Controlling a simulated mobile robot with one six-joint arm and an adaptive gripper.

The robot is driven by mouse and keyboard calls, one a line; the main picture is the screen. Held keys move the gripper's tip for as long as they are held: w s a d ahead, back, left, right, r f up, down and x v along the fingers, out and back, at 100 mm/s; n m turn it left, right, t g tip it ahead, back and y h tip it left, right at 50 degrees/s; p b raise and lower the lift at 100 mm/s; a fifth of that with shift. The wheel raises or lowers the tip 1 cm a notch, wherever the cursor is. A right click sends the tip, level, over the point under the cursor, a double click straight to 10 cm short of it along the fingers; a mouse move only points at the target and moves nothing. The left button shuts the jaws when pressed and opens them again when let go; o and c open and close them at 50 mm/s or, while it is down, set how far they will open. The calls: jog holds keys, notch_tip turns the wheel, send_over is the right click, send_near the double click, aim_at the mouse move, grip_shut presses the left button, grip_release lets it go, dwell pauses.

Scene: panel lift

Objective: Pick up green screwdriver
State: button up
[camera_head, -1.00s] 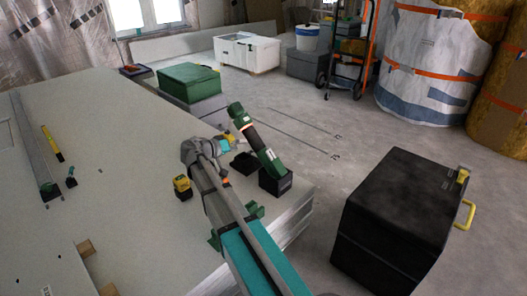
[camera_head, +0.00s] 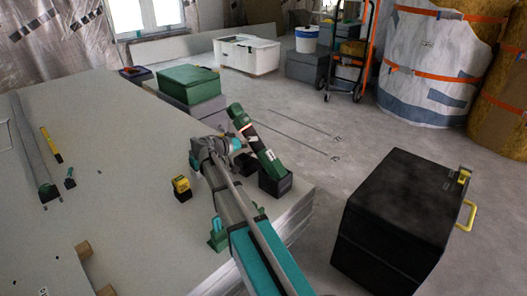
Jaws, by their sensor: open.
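My arm reaches in from the bottom. My gripper (camera_head: 241,149) is just left of the tool's middle, partly hidden by my own wrist. It is open and appears empty. I cannot tell whether its fingers touch the tool or lie around it. A dark shape sits low between my wrist and the tool's base.
A yellow and black item (camera_head: 181,188) stands left of my wrist. A small green item (camera_head: 217,240) lies beside my forearm. A level-like bar and small tools lie at far left.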

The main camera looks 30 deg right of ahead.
jog(key=shift+x, duration=1.2)
jog(key=shift+c, duration=0.3)
jog(key=c, duration=1.3)
